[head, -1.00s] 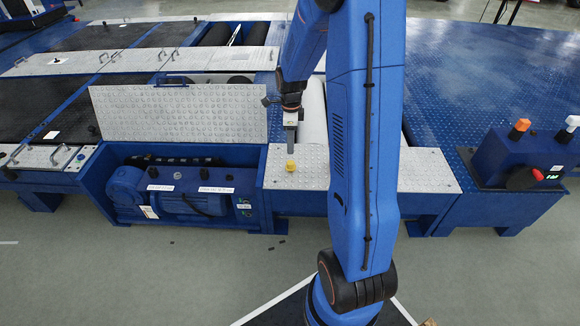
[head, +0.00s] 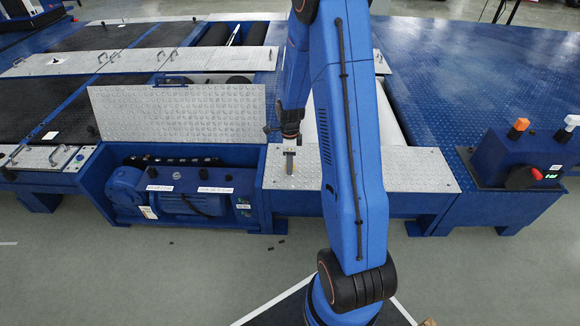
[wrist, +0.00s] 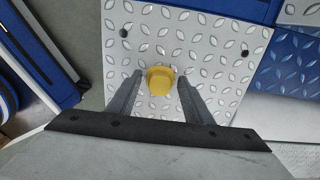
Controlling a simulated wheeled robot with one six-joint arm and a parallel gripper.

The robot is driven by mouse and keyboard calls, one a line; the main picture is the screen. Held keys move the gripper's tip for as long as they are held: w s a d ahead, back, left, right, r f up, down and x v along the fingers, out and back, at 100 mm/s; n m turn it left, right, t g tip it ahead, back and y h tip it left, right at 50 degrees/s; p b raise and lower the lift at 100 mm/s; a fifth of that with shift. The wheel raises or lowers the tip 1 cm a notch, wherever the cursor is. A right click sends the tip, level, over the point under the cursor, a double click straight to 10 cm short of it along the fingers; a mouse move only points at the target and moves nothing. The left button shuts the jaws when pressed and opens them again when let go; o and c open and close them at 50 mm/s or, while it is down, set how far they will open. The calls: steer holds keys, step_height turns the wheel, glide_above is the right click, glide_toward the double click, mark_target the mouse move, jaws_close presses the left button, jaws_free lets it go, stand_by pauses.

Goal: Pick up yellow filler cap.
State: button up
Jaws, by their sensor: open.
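The yellow filler cap (wrist: 160,81) sits on a silver checker plate (wrist: 190,30) and shows in the wrist view between the tips of my two fingers. My gripper (wrist: 160,84) is open, with one finger on each side of the cap and a small gap visible on both sides. In the head view my gripper (head: 289,165) points down over the left part of the plate (head: 415,170). There the cap is hidden behind the gripper.
A raised checker-plate lid (head: 180,112) stands to the left, above an open blue bay with a blue motor (head: 190,203). A control box (head: 520,155) with a red knob is at the right. Bare plate surrounds the cap.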

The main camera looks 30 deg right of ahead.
steer(key=shift+f, duration=0.15)
steer(key=c, duration=0.9)
steer(key=shift+c, duration=0.2)
step_height(320, 180, up, 10)
